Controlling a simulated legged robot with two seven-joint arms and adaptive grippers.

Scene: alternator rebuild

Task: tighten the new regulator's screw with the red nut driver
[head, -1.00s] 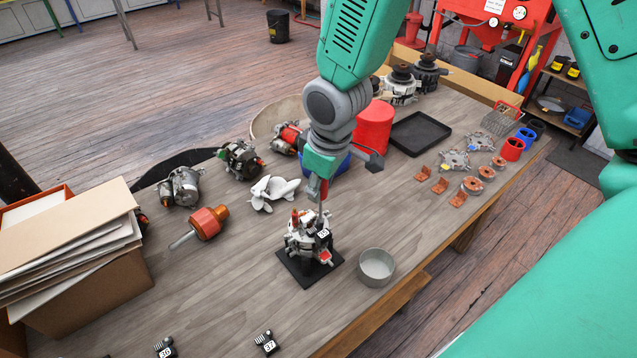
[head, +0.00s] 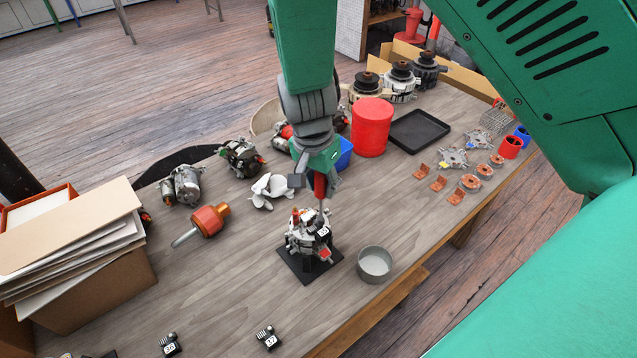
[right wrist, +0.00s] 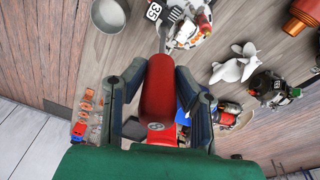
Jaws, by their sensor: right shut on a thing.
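The red nut driver (head: 320,186) is upright in my right gripper (head: 317,180), which is shut on its handle. In the right wrist view the driver (right wrist: 157,92) lies between the two dark fingers (right wrist: 157,82). Its thin shaft points down to the top of the alternator (head: 308,236), which sits on a black base plate (head: 301,270). The new regulator (head: 321,231), with a tag that looks like 35, is on the alternator beside the shaft; the tag also shows in the right wrist view (right wrist: 153,12). The screw and the driver's tip contact cannot be made out. My left gripper is out of view.
A round metal bowl (head: 375,264) stands right of the base plate. Tagged regulators 36 (head: 171,346) and 37 (head: 268,339) lie near the front. A white fan (head: 272,192), an orange rotor (head: 206,221) and a red container (head: 371,128) stand around. Bare wood lies left of the alternator.

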